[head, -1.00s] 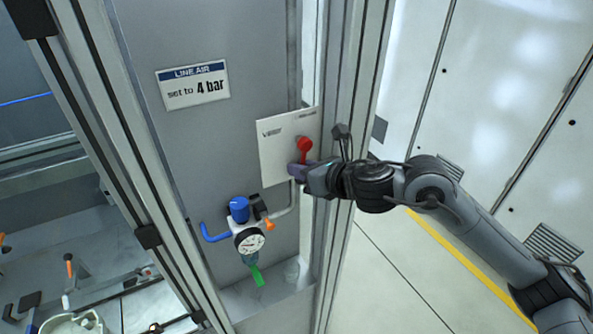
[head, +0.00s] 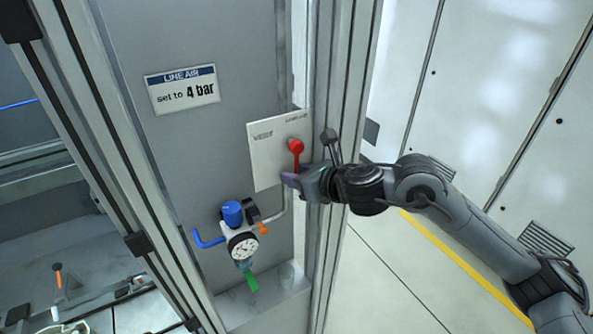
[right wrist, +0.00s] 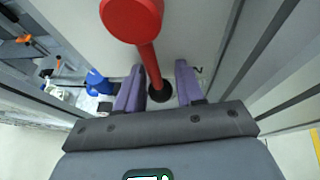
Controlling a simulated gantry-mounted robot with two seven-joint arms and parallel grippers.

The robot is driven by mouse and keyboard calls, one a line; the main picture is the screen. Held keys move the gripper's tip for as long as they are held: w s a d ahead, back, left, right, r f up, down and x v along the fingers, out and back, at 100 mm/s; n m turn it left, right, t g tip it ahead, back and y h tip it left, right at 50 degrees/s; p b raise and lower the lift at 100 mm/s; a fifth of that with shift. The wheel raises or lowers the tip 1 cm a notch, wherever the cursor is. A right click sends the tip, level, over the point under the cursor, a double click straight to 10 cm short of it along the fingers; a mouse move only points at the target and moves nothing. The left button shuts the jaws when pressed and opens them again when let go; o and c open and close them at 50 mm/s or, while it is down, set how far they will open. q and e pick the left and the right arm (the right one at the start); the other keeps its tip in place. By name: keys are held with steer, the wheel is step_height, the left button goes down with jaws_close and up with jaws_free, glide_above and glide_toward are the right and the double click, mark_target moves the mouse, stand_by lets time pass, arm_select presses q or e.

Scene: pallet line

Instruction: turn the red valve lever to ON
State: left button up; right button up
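The red valve lever (head: 296,147) has a round red knob and a straight red rod below it, in front of a pale plate (head: 267,173) on the cabinet post. The plate has small lettering at its upper left and upper right, too small to read surely. My right gripper (head: 290,179) is at the rod's lower end, below the knob. In the right wrist view, the lever (right wrist: 148,60) runs between the two purple fingers of my right gripper (right wrist: 160,80) to a dark round base. Gaps show on both sides of the rod, so the gripper is open around it. My left gripper is out of view.
A regulator with a blue knob (head: 232,213) and a round gauge (head: 243,246) sits below left of the plate. A sign (head: 183,90) reads "LINE AIR set to 4 bar". Metal posts (head: 350,110) stand close beside the plate. Open floor lies at the right.

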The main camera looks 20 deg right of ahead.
steer(key=shift+r, duration=0.25)
steer(key=shift+s+r, duration=0.1)
steer(key=shift+s, duration=0.05)
steer(key=v, duration=1)
steer(key=shift+s+b, duration=0.25)
steer(key=shift+b, duration=0.05)
steer(key=shift+d, duration=0.15)
